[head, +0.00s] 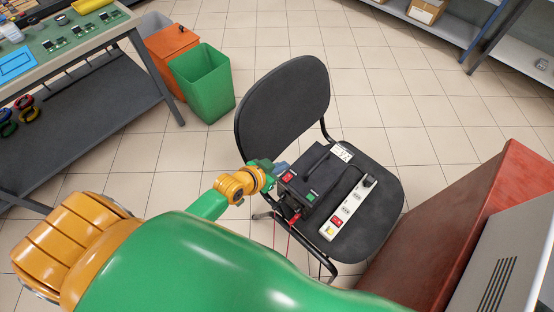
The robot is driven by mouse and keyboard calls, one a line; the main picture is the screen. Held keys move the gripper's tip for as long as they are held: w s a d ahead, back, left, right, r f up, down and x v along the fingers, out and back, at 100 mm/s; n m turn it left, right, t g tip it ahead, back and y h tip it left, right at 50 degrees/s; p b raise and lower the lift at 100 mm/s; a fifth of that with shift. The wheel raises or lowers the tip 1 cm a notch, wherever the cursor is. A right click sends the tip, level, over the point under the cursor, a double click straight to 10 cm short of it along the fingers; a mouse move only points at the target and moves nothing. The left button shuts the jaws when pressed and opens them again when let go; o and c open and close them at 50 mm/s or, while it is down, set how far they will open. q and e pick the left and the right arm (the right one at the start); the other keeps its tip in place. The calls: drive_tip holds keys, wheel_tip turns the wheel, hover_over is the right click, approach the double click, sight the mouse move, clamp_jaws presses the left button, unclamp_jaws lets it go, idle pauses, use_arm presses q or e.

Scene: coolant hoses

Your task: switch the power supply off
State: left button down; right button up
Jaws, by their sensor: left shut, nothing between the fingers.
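The power supply (312,177) is a black box with a handle on top, on the seat of a black chair. Its near face shows a small red part (288,177) at the left and a small green part (311,196) at the right. Their exact settings are too small to read. My left gripper (282,168) is shut and empty, close to the left end of the box near the red part. I cannot tell whether it touches. My right gripper is not in view.
A white power strip (346,210) with a red switch and a plugged-in black plug lies beside the box on the chair (378,215). Red leads hang below the box. A red-brown cabinet (450,220) stands right; green (205,85) and orange bins stand behind left.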

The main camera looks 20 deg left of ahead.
use_arm(q)
drive_tip(key=s+r, duration=0.2)
drive_tip(key=shift+a+r, duration=0.3)
drive_tip(key=shift+a, duration=0.05)
drive_tip(key=shift+w, duration=0.1)
